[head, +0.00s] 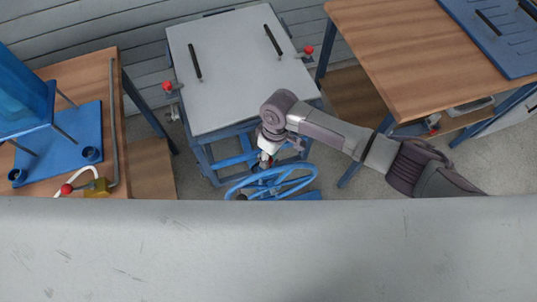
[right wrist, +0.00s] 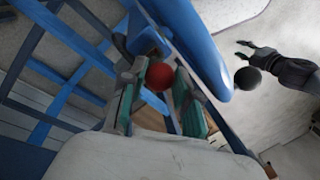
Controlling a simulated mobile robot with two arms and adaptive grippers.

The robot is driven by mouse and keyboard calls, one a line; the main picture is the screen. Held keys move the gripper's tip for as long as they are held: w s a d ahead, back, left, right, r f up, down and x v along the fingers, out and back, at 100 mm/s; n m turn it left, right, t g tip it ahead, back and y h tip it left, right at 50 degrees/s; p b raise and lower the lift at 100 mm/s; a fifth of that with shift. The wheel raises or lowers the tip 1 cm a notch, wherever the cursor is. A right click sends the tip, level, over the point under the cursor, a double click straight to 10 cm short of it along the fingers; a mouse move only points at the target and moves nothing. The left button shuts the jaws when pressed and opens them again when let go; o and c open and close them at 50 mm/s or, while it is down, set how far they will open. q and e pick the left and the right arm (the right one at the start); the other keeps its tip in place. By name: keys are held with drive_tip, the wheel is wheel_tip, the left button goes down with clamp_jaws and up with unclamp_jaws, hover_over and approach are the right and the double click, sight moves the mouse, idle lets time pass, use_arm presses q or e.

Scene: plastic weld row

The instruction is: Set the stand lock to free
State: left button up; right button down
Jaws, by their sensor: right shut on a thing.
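The stand is a blue frame (head: 203,158) under a pale grey tabletop (head: 235,60), with a blue handwheel (head: 298,184) at its front. My right gripper (head: 268,162) reaches down between the tabletop's front edge and the handwheel. In the right wrist view its green-padded fingers stand on both sides of a red ball knob (right wrist: 158,77), shut on it. The lever below the knob is hidden, so its lock setting cannot be read. My left gripper (right wrist: 243,50) shows at the upper right of the right wrist view, fingers apart and empty.
A black ball knob (right wrist: 248,78) is close to the handwheel rim (right wrist: 195,45). Red-knobbed clamps (head: 168,87) flank the tabletop. Wooden benches stand left (head: 140,170) and right (head: 415,50). A pale surface (head: 270,250) fills the foreground.

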drive_tip(key=c, duration=1)
unclamp_jaws()
drive_tip(key=shift+w+r, duration=0.1)
drive_tip(key=shift+r, duration=0.15)
drive_tip(key=shift+o, duration=0.9)
wheel_tip(320, 180, up, 12)
drive_tip(key=w+d, duration=0.1)
drive_tip(key=shift+w+d+f, duration=0.15)
drive_tip(key=shift+w+d, duration=0.05)
drive_tip(key=shift+w, duration=0.15)
